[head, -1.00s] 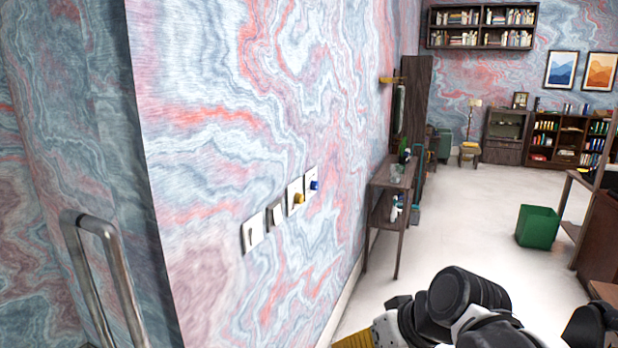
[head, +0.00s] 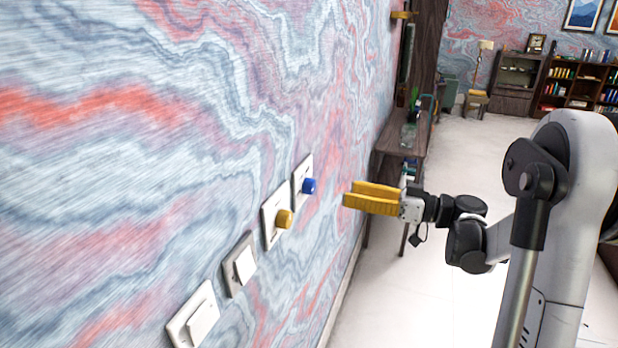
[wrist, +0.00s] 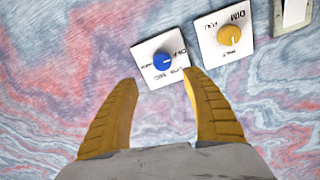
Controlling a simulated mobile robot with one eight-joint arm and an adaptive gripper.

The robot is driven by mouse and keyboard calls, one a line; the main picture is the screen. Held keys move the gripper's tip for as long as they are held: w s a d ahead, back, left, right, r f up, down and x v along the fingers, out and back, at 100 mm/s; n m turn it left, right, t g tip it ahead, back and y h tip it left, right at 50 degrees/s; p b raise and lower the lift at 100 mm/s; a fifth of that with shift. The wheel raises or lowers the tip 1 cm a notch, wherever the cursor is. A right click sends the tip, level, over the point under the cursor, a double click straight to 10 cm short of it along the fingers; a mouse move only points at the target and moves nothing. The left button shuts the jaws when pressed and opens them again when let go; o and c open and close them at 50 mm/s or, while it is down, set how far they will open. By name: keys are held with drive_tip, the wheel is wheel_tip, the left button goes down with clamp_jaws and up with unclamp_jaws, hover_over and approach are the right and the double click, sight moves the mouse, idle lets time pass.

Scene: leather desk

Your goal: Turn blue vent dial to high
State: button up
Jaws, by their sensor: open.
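The blue vent dial (head: 309,186) sticks out from a white wall plate (head: 298,178), the farthest in a row of plates on the marbled wall. In the wrist view the blue dial (wrist: 163,62) shows a light pointer mark and lettering around it, too small to read surely. My gripper (head: 346,199), with yellow fingers, is to the right of the dial in the head view and points at the wall. It is open and empty, apart from the dial. In the wrist view the dial lies ahead, beyond the gap between the fingertips (wrist: 160,85).
A yellow dial (head: 284,219) on its own plate sits beside the blue one, also seen in the wrist view (wrist: 229,35). Two light switches (head: 244,266) (head: 201,322) are nearer along the wall. A wooden side table (head: 405,140) stands beyond the gripper.

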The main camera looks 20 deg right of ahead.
sight(314, 186)
drive_tip(key=b+x, duration=0.1)
drive_tip(key=x, duration=0.3)
drive_tip(key=b+x, duration=0.1)
drive_tip(key=x, duration=0.4)
drive_tip(key=shift+s+a, duration=0.15)
drive_tip(key=shift+s, duration=0.15)
drive_tip(key=shift+w+a, duration=0.35)
drive_tip(key=shift+a, duration=0.05)
drive_tip(key=c, duration=1.2)
